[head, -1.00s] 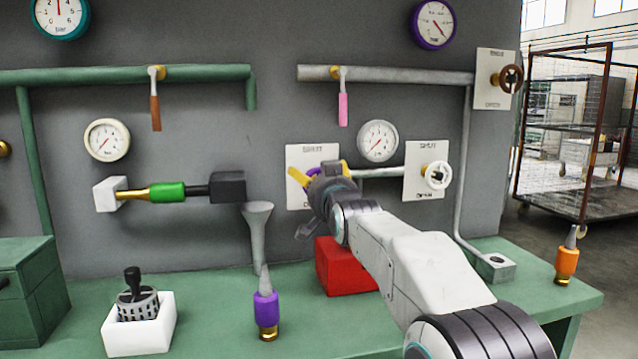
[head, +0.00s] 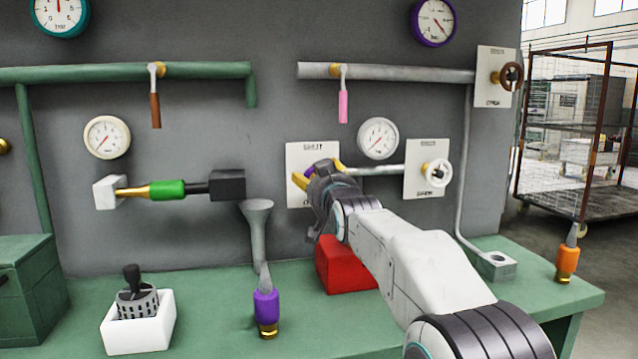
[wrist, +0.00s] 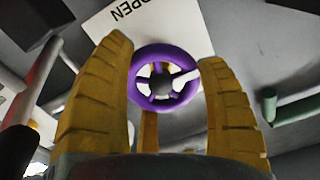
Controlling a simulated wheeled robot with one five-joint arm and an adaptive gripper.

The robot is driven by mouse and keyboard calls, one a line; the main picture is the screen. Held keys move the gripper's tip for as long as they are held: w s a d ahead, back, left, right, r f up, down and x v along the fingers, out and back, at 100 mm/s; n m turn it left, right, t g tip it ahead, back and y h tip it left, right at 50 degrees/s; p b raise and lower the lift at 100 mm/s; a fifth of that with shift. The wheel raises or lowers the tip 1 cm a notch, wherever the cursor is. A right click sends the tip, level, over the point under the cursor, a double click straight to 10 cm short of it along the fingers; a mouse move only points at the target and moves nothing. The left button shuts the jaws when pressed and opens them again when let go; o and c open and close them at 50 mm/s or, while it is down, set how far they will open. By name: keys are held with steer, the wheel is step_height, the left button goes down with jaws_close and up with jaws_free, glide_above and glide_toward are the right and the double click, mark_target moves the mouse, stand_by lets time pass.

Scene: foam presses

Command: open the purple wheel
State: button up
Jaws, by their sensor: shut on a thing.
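In the head view my gripper (head: 318,172) is against the white plate (head: 300,155) on the grey wall. Only a sliver of the purple wheel (head: 309,169) shows there; the gripper hides the rest and much of the plate's lettering.
A white wheel (head: 437,173) and a brown wheel (head: 511,76) are to the right. A pink lever (head: 343,108) hangs above, near a white gauge (head: 378,138). A red block (head: 345,270) stands on the green bench below my arm. A grey funnel (head: 257,215) is to the left.

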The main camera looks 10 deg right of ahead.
steer(key=shift+s+r, duration=0.1)
steer(key=shift+r, duration=0.15)
steer(key=o, duration=1.2)
steer(key=shift+f, duration=0.1)
steer(key=shift+s, duration=6)
